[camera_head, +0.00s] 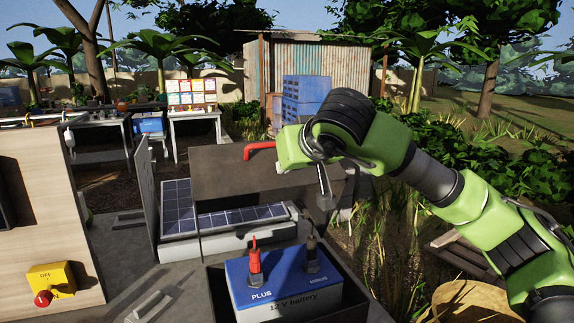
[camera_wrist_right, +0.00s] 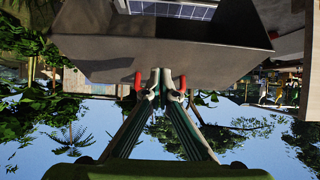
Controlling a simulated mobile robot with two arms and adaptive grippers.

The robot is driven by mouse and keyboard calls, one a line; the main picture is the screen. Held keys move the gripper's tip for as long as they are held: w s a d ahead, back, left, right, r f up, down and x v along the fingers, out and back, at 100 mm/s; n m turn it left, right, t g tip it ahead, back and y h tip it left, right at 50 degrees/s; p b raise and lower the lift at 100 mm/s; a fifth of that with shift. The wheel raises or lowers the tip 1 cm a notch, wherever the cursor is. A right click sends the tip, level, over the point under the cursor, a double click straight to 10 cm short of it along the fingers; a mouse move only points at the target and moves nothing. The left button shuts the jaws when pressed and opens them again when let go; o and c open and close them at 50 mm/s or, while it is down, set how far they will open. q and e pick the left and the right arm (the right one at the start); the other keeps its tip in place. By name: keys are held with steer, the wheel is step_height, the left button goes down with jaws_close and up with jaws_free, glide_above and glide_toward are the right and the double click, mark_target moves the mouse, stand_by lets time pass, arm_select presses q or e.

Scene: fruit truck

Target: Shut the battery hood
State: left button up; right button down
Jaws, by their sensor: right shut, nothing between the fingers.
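The battery hood (camera_head: 222,182) is a dark grey, box-like cover with a red handle (camera_head: 259,148). It stands raised behind the blue 12 V battery (camera_head: 285,292), which shows uncovered in a dark open box (camera_head: 218,290). The hood also fills the top of the right wrist view (camera_wrist_right: 100,58). There my right gripper (camera_wrist_right: 162,78) is shut and empty at the handle, whose red ends (camera_wrist_right: 138,82) show on both sides of the fingers. I cannot tell whether they touch. My left gripper is out of view.
Solar panels (camera_head: 240,217) lie behind the battery box. A wooden cabinet side (camera_head: 45,200) with a yellow switch box (camera_head: 50,278) stands at the left. A loose grey handle-like piece (camera_head: 150,305) lies on the left surface. Plants and a basket (camera_head: 470,300) are at the right.

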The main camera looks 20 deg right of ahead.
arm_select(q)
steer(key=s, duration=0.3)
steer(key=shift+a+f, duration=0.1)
